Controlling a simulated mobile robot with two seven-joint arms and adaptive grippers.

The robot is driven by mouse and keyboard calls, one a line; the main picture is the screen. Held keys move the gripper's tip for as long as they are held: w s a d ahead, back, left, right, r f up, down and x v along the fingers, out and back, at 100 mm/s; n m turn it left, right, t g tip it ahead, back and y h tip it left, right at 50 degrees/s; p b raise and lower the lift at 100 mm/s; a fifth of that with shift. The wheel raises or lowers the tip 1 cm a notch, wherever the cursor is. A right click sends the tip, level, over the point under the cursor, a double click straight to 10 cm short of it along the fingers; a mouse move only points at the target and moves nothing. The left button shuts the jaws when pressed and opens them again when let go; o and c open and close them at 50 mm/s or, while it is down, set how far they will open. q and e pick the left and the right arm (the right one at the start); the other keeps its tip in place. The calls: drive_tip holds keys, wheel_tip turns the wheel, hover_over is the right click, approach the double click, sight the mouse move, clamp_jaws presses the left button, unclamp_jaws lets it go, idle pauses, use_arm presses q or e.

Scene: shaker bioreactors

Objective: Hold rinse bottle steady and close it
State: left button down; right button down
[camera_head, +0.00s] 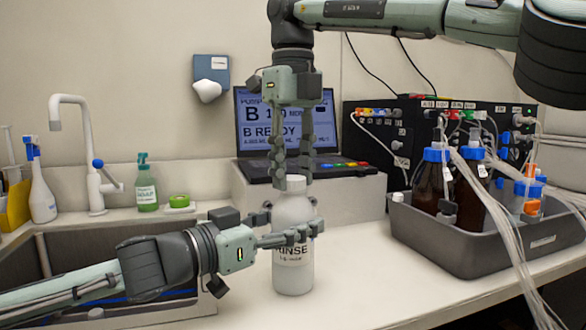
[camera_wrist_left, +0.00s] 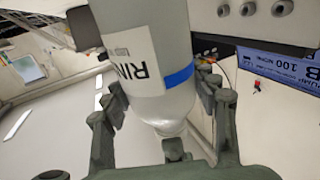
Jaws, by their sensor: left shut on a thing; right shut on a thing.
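The white rinse bottle (camera_head: 293,275) stands upright on the bench, its label reading "RINSE". My left gripper (camera_head: 292,229) is shut around the bottle's upper body from the left. In the left wrist view, the bottle (camera_wrist_left: 140,60) with its blue band lies between the fingers of my left gripper (camera_wrist_left: 165,112). My right gripper (camera_head: 293,181) points straight down from above. It is shut on the white cap (camera_head: 296,184) at the top of the bottle. The fingertips partly hide the cap, so how tightly it sits on the neck cannot be told.
A laptop (camera_head: 287,118) stands on a box behind the bottle. A grey tray (camera_head: 480,230) with blue-capped bottles and tubing is at the right. A sink (camera_head: 60,245), tap (camera_head: 92,190) and green soap bottle (camera_head: 146,188) are at the left. The bench front right of the bottle is clear.

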drive_tip(key=c, duration=1)
unclamp_jaws()
drive_tip(key=shift+o, duration=0.2)
drive_tip(key=shift+r, duration=3.75)
use_arm(q)
drive_tip(key=shift+c, duration=2)
unclamp_jaws()
drive_tip(key=shift+s+a, duration=0.1)
